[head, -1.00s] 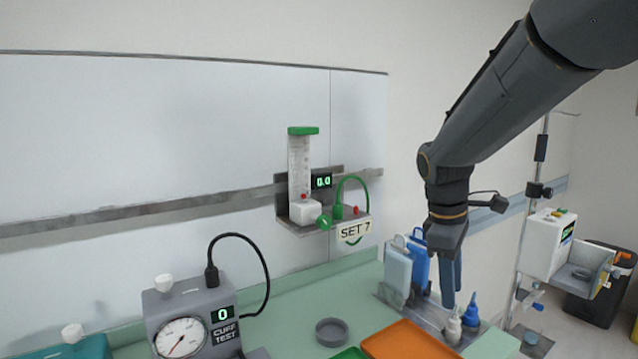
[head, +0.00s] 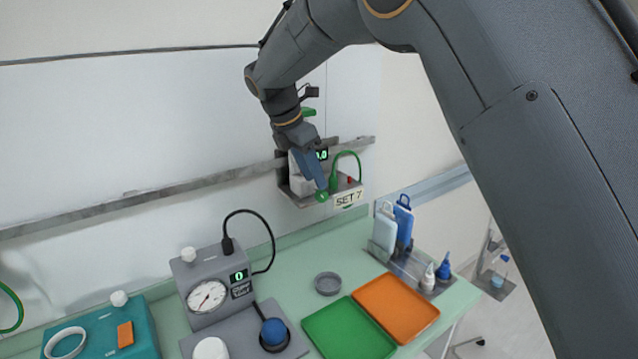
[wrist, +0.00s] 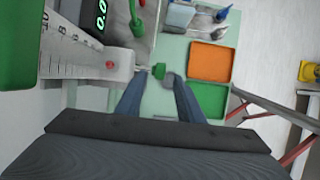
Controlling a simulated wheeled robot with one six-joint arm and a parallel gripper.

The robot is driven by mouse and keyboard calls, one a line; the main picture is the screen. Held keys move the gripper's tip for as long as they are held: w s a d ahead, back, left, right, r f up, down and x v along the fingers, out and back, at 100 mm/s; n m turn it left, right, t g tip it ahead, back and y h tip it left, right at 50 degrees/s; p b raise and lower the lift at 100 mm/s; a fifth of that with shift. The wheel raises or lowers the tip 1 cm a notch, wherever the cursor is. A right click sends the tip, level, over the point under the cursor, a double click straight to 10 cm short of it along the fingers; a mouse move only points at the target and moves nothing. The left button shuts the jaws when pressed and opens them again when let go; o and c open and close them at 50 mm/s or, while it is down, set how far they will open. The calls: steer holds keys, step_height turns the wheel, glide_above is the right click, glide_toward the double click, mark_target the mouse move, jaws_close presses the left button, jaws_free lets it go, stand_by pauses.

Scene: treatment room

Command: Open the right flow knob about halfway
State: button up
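The flow meter has a clear graduated tube on a white base (wrist: 100,70) with a small red mark. Its round green knob (head: 321,197) faces out at the lower front, above the SET 7 label (head: 349,198). The knob also shows in the wrist view (wrist: 159,71). The display (wrist: 100,18) beside the tube reads 0.0. My gripper (head: 321,186) points down in front of the meter, hiding much of the tube. In the wrist view its fingers are apart, with their tips close on either side of the knob; contact is unclear.
A green hose (head: 345,156) loops up right of the knob, near a small red part. Below, the counter holds an orange tray (head: 395,308), a green tray (head: 349,330), a grey dish (head: 327,283) and a cuff tester (head: 205,270). Bottles (head: 404,222) stand at the right.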

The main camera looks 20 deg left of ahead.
mark_target(319, 192)
steer(key=shift+p+x, duration=0.85)
steer(key=shift+x, duration=1.55)
steer(key=shift+f, duration=0.1)
jaws_close()
